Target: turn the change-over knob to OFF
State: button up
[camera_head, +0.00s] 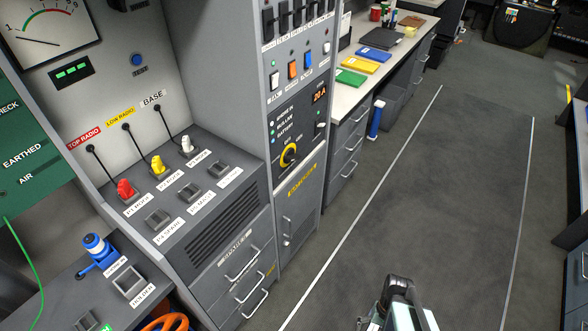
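The change-over knob (289,154) appears to be the round yellow-and-black rotary knob on the grey upright panel in the middle of the head view. Its black handle is tilted; I cannot read which position it points to, nor an OFF mark. Small lamps with printed labels, one reading BATTERY, sit above left of it. A dark part of my arm's end, taken as my gripper (397,291), shows at the bottom edge, over the floor, well apart from the knob. Its fingers cannot be made out, and nothing held is visible.
An orange display (320,94) and coloured rocker switches sit above the knob. A cabinet door (299,212) is below. Left is a console with red, yellow and white plugs (187,145). A desk (345,97) with folders runs behind. The aisle floor (430,190) is clear.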

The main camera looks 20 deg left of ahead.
jog(key=w+a+t+y+b, duration=0.2)
jog(key=w+a+b, duration=0.15)
jog(key=w, duration=0.35)
jog(key=w+a+t+y+b, duration=0.1)
jog(key=w+a+b, duration=0.25)
jog(key=w, duration=0.35)
jog(key=n+t+y+b, duration=0.7)
jog(key=n+y+b, duration=0.2)
jog(key=y+b, duration=0.4)
send_near(296, 158)
jog(key=shift+y, duration=0.3)
jog(key=x, duration=0.3)
jog(key=p+x, duration=0.1)
jog(key=x, duration=0.7)
jog(key=shift+w+f, duration=0.2)
jog(key=shift+f, duration=0.15)
jog(key=shift+d, duration=0.1)
jog(key=c, duration=1.2)
